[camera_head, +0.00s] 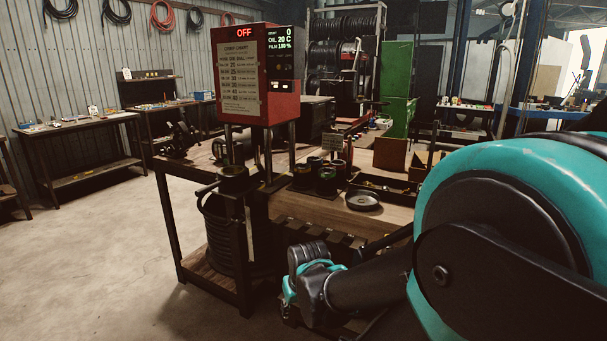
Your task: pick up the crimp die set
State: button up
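Several short dark cylinders with coloured marks, which look like crimp die sets (326,181), stand close together on the wooden bench, right of the crimper. One has a green mark and another a yellowish rim. I cannot tell which one the task means. The red hose crimper (239,75) stands at their left, with a sign reading OFF and a printed chart on its front. My arm reaches in from the right, and its teal and black part is low in front of the bench. My gripper's fingers cannot be made out.
A round dark dish (362,199) lies near the bench's front edge, right of the dies. A dark parts tray (384,188) and a brown box (390,154) are farther right. The floor at left is clear.

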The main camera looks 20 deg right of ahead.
aim_at(326, 176)
jog(key=i+j+u, duration=0.75)
jog(key=i, duration=0.25)
jog(key=i+j+u, duration=0.35)
jog(key=i, duration=0.2)
jog(key=i+z, duration=0.2)
jog(key=i, duration=0.2)
jog(key=i+j+z, duration=0.15)
jog(key=i, duration=0.25)
jog(key=i+j+z, duration=0.2)
jog(key=i, duration=0.2)
jog(key=i+z, duration=0.2)
jog(key=z, duration=0.3)
jog(key=i+j+z, duration=0.2)
jog(key=z, duration=0.3)
jog(key=i+j+z, duration=0.15)
jog(key=z, duration=0.3)
jog(key=i+j+z, duration=0.1)
jog(key=j+z, duration=0.2)
jog(key=z, duration=0.2)
jog(key=i+j+z, duration=0.1)
jog(key=z, duration=0.35)
jog(key=i+j+z, duration=0.1)
jog(key=j+z, duration=0.5)
jog(key=z, duration=0.25)
jog(key=j+z, duration=0.25)
jog(key=z, duration=0.15)
